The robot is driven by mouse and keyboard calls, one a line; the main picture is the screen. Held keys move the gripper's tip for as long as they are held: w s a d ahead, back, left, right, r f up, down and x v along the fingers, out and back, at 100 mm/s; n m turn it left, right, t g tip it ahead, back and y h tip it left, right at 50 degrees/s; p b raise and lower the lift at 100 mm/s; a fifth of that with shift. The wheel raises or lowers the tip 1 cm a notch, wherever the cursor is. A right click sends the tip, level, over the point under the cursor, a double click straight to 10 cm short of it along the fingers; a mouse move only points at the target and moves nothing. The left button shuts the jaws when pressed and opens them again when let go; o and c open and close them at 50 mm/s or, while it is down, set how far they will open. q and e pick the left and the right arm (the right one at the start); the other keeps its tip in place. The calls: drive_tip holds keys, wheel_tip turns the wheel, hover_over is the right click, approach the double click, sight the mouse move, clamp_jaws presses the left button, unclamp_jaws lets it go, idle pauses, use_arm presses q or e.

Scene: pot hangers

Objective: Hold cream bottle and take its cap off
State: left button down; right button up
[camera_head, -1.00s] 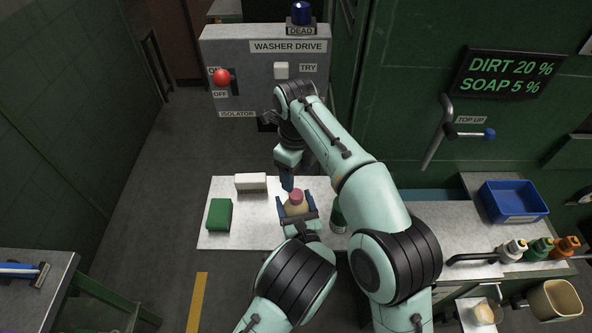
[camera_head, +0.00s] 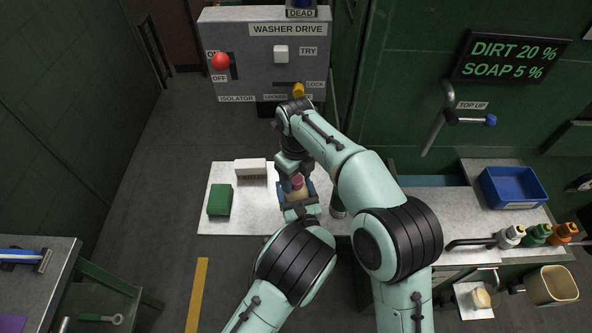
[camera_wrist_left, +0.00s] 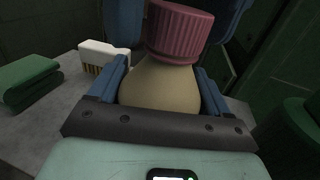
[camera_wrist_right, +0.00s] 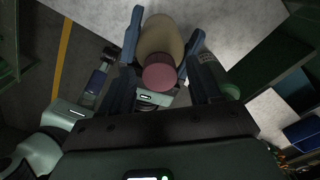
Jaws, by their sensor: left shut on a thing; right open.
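The cream bottle (camera_wrist_left: 160,84) has a rounded cream body and a ribbed dark pink cap (camera_wrist_left: 180,32), which is on its top. It stands upright in my left gripper (camera_head: 297,196), whose blue fingers are shut on its body from both sides. In the head view the cap (camera_head: 297,181) shows just below my right wrist. My right gripper (camera_wrist_right: 163,74) is open above the bottle. Its fingers are on either side of the cap (camera_wrist_right: 159,76), with room visible beside it. I cannot tell whether either finger touches the cap.
A blue tray (camera_head: 512,187) and several capped bottles are farther right.

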drive_tip(key=c, duration=1.1)
drive_tip(key=shift+c, duration=0.2)
